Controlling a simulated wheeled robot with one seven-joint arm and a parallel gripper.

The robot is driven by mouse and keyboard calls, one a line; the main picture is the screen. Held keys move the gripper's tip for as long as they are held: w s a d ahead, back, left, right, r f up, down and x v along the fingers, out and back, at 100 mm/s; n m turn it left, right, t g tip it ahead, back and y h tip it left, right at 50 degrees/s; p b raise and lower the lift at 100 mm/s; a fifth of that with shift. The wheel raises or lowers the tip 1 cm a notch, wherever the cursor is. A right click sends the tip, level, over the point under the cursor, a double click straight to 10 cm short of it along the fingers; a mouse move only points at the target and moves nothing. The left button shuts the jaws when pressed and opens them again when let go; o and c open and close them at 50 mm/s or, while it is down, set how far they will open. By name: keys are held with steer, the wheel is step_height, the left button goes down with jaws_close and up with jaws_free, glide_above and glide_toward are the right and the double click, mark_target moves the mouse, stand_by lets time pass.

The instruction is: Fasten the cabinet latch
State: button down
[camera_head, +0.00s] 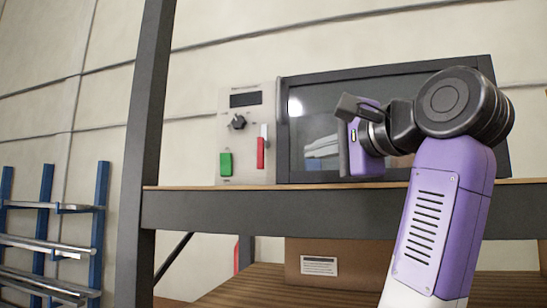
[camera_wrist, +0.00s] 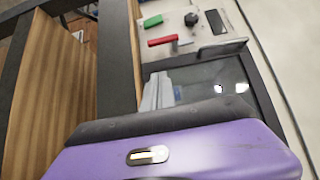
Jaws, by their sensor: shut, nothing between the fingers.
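The cabinet (camera_head: 300,181) is a dark-framed box with a glass front on the shelf; it also shows in the wrist view (camera_wrist: 268,100). A pale control panel (camera_head: 229,127) adjoins its left side. A red handle (camera_head: 261,152) with a metal strip above it hangs upright near the panel's right edge, and shows in the wrist view (camera_wrist: 162,41). It may be the latch; I cannot tell. A grey bar (camera_wrist: 222,48) lies by the panel-glass border in the wrist view. My gripper (camera_head: 347,118) is shut and empty before the glass, right of and apart from the red handle.
The panel carries a green switch (camera_head: 226,163), a black knob (camera_head: 238,122) and a dark display (camera_head: 244,99). A dark shelf beam (camera_head: 250,212) and upright post (camera_head: 146,120) frame the area. A brown box (camera_head: 345,270) sits below. A blue rack (camera_head: 45,220) stands left.

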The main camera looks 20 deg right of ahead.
steer(key=p, duration=0.3)
glide_toward(263, 147)
steer(key=w+d+f, duration=0.3)
steer(key=w, duration=0.1)
steer(key=shift+w+a+r+p, duration=0.15)
steer(key=shift+w+a+p, duration=0.7)
steer(key=shift+w+a, duration=0.55)
steer(key=shift+a, duration=0.15)
steer(key=shift+f, duration=0.25)
